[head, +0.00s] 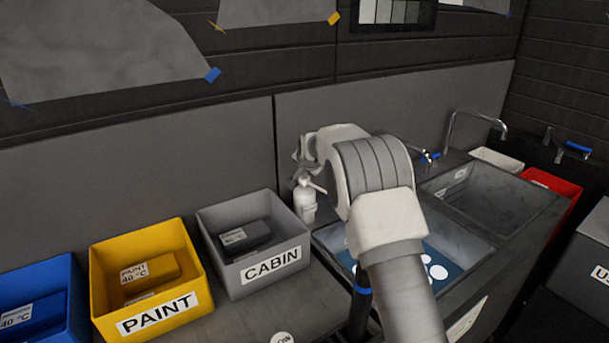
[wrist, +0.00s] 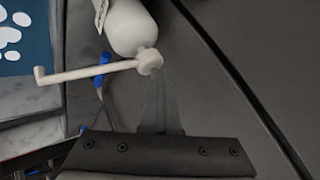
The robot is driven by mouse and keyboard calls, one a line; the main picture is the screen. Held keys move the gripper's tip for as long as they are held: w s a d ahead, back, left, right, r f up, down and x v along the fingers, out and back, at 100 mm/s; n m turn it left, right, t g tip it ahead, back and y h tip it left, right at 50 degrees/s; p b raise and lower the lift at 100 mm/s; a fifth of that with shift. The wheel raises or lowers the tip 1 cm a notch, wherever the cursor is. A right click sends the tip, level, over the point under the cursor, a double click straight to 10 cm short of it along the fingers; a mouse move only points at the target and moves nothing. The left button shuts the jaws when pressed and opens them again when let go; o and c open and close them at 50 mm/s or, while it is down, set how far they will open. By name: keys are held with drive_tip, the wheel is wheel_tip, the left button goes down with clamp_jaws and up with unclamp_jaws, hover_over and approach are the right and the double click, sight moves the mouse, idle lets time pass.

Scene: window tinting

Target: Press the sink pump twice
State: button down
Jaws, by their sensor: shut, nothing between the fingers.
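The sink pump is a white bottle (head: 305,203) with a pump head and a side spout, standing behind the sink's left end. In the wrist view the white pump head (wrist: 149,61) sits at the bottle's end, and its long spout points left. My gripper (head: 301,172) is just above the pump head in the head view, partly hidden by my own arm. In the wrist view my gripper's dark fingers (wrist: 158,82) are shut and empty, with their tips close to the pump head. I cannot tell whether they touch it.
Grey CABIN (head: 208,240), yellow PAINT (head: 199,290) and blue (head: 77,290) bins stand left on the counter. The left basin (head: 480,262) holds a blue item with white spots. A right basin (head: 490,200), tap (head: 477,114) and red bin (head: 560,186) lie right.

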drive_tip(key=shift+s+f, duration=0.1)
drive_tip(key=shift+f, duration=0.1)
drive_tip(key=shift+r+p, duration=0.7)
drive_tip(key=shift+r, duration=0.8)
wheel_tip(320, 180, up, 5)
drive_tip(key=p, duration=0.2)
drive_tip(key=shift+p, duration=0.4)
idle(1.8)
